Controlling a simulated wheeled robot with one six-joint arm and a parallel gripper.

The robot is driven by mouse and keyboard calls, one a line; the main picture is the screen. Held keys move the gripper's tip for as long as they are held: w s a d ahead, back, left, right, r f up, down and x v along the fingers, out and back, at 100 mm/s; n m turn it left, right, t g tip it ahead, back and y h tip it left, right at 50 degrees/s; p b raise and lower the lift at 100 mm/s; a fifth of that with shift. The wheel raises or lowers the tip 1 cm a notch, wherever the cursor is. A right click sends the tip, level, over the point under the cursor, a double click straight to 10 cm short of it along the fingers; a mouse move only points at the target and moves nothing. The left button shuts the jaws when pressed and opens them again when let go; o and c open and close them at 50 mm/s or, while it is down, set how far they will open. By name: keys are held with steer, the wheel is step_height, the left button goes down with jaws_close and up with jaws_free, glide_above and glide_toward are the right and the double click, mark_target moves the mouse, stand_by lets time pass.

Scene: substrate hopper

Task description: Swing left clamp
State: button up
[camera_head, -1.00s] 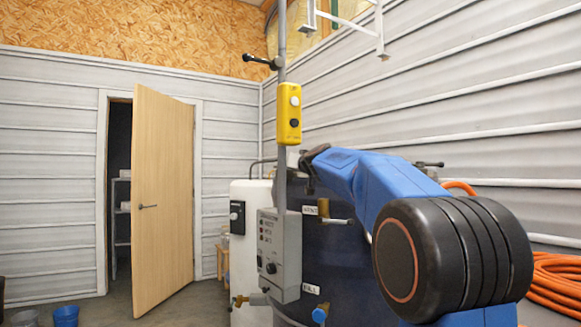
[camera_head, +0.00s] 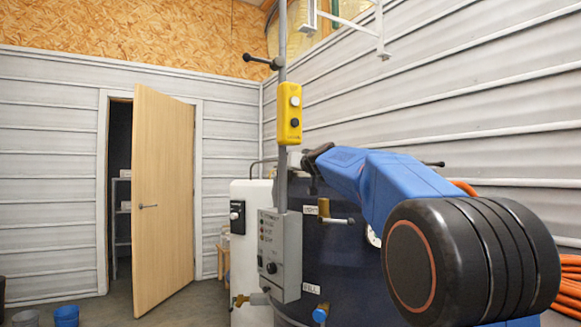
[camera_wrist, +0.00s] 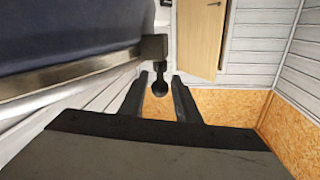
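In the wrist view, a clamp with a dark square block (camera_wrist: 153,46) sits at the hopper's metal rim and ends in a round black knob (camera_wrist: 159,88). My gripper (camera_wrist: 158,77) is open, with one finger on each side of the knob and visible gaps between. In the head view my gripper (camera_head: 317,163) is small and dark at the hopper's upper left edge. The clamp there cannot be told apart from it. The dark blue hopper (camera_head: 336,258) stands behind my blue arm, which hides much of its right side.
A grey pole with a yellow button box (camera_head: 289,113) and a grey control box (camera_head: 280,254) stands just left of my gripper. A white tank (camera_head: 251,235) is beside it. An open wooden door (camera_head: 164,190) and blue bucket (camera_head: 66,316) are at left; an orange hose (camera_head: 571,284) is at right.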

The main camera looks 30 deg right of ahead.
steer(key=s+a, duration=0.2)
steer(key=s, duration=1.3)
